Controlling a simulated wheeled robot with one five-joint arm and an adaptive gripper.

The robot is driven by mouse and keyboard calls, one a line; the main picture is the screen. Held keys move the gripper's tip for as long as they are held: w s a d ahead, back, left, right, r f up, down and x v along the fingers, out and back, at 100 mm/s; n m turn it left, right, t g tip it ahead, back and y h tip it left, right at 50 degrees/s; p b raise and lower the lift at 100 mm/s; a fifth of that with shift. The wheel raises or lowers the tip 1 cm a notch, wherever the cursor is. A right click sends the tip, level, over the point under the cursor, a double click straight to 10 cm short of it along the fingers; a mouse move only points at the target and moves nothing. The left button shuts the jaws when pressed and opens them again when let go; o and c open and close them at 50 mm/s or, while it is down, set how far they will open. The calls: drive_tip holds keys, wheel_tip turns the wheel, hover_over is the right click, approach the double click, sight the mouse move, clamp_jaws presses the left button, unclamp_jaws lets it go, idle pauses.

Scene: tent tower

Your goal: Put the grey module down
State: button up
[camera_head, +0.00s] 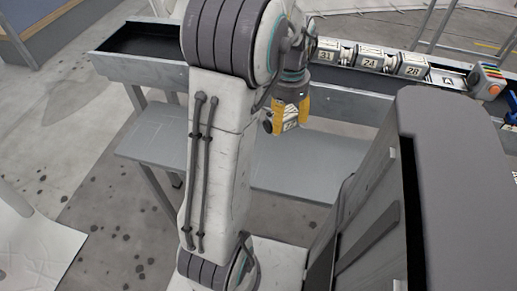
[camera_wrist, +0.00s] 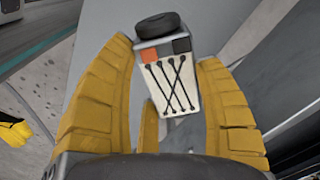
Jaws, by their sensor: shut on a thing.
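The grey module (camera_wrist: 178,88) is a small box with a black round knob, an orange and a dark square, and a pale panel with crossed black cords. My gripper (camera_head: 291,112) has yellow fingers, one on each side of the module in the wrist view. It is shut on the module. The gripper hangs in front of the bench's trough, above the grey lower shelf (camera_head: 300,172). The gap beneath the module cannot be judged.
The trough (camera_head: 150,65) along the bench is empty at its left end. Several numbered modules, including 31 (camera_head: 326,50), 24 (camera_head: 369,57) and 28 (camera_head: 412,66), stand in its right part.

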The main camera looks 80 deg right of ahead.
drive_tip(key=w+a+f, duration=0.1)
drive_tip(key=w+f, duration=0.1)
drive_tip(key=w, duration=0.1)
drive_tip(key=w+a+f+b, duration=0.1)
drive_tip(key=w+a+f, duration=0.1)
drive_tip(key=w, duration=0.1)
drive_tip(key=w+a+f, duration=0.1)
drive_tip(key=w+f, duration=0.1)
drive_tip(key=w, duration=0.1)
drive_tip(key=shift+a+b, duration=0.25)
drive_tip(key=shift+b, duration=0.15)
drive_tip(key=shift+f+b, duration=0.55)
drive_tip(key=shift+f, duration=1.5)
drive_tip(key=shift+f, duration=0.15)
drive_tip(key=o, duration=1.2)
drive_tip(key=shift+o, duration=0.2)
wheel_tip(320, 180, up, 12)
drive_tip(key=p, duration=0.3)
drive_tip(key=shift+r, duration=0.2)
drive_tip(key=shift+w, duration=0.1)
